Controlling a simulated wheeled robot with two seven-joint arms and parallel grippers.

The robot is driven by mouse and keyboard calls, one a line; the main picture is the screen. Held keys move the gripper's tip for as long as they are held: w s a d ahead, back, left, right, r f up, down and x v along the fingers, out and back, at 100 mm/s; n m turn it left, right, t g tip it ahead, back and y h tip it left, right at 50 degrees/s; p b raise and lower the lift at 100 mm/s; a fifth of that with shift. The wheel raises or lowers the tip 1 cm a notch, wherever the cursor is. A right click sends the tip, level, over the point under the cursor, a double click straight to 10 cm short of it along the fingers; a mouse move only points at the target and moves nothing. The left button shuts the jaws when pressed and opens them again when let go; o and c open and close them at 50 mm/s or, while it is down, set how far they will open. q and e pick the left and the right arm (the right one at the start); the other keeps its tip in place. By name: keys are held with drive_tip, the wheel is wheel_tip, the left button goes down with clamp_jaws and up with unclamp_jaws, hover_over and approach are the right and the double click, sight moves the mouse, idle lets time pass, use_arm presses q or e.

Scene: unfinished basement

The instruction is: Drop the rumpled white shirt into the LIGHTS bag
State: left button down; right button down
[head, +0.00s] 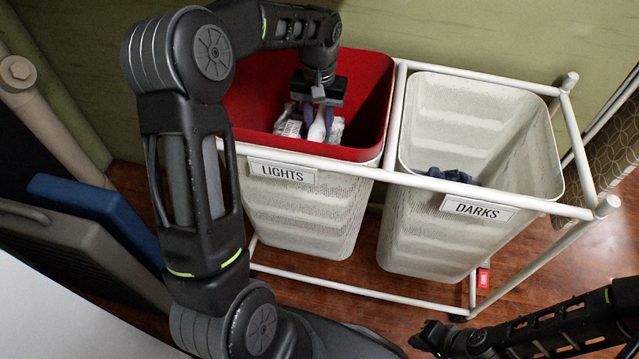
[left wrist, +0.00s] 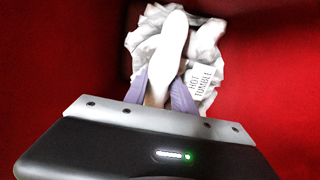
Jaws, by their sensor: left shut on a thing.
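The rumpled white shirt (head: 290,127) is inside the red-lined LIGHTS bag (head: 305,205), below its rim in the head view. In the left wrist view the shirt (left wrist: 207,42) is bunched, with a white tag reading "HOT TUMBLE", against red lining. My left gripper (head: 318,124) points down into the bag and is shut on the shirt; its lavender fingers (left wrist: 168,92) show on either side of white cloth. The shirt's underside and the bag's floor are hidden. My right gripper (head: 432,338) is low at the right, outside the bags; its finger gap is not clear.
The DARKS bag (head: 420,235) stands to the right, with dark blue cloth (head: 449,175) inside. A white tube frame (head: 402,100) holds both bags. A green wall (head: 470,30) is close behind. Blue and grey panels (head: 95,212) lean at left. A small red object (head: 483,278) is near the floor.

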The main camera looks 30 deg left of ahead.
use_arm(q)
drive_tip(key=shift+f, duration=0.3)
drive_tip(key=shift+f+b, duration=0.4)
drive_tip(key=shift+f, duration=2.05)
drive_tip(key=shift+f, duration=0.1)
drive_tip(key=shift+f+b, duration=0.5)
drive_tip(key=shift+f, duration=1.9)
drive_tip(key=shift+f+b, duration=0.35)
drive_tip(key=shift+f, duration=0.3)
